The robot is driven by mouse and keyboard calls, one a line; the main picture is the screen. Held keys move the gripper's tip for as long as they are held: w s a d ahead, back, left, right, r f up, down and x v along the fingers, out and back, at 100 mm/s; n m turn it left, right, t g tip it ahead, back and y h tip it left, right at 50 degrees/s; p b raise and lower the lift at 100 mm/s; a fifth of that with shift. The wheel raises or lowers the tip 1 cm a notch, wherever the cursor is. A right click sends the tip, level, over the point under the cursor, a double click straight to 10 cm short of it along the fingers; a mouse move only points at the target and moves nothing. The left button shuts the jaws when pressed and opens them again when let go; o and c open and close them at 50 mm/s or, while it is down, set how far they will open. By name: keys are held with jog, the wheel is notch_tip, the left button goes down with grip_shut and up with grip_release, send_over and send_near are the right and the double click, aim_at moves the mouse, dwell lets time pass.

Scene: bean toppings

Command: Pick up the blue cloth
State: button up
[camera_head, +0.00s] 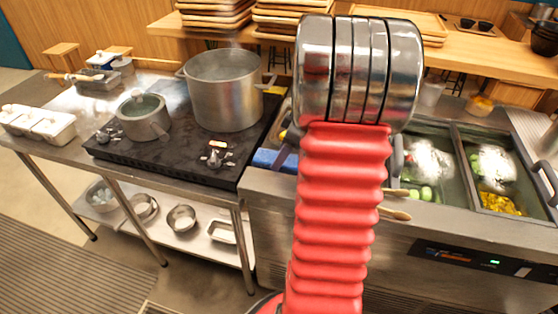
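A blue cloth (268,158) lies on the front edge of the metal counter, right of the black stove. Only its left part shows; my red ribbed arm rises in front and hides what lies to its right. My gripper cannot be made out; the arm and its shiny metal joint block the area behind them. How far the gripper is from the cloth cannot be told.
A large steel pot (222,92) and a small lidded pot (144,118) stand on the stove (180,160). Wooden utensils (396,214) stick out over the counter front. Stacked wooden trays (215,14) stand behind.

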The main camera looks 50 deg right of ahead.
jog(key=shift+w+a+f, duration=0.1)
jog(key=shift+w+f, duration=0.05)
jog(key=shift+f, duration=0.4)
jog(key=c, duration=0.8)
jog(key=shift+r, duration=0.15)
notch_tip(320, 180, up, 10)
jog(key=shift+f, duration=0.1)
dwell(0.6)
jog(key=o, duration=0.5)
jog(key=shift+c, duration=0.2)
jog(key=c, duration=0.4)
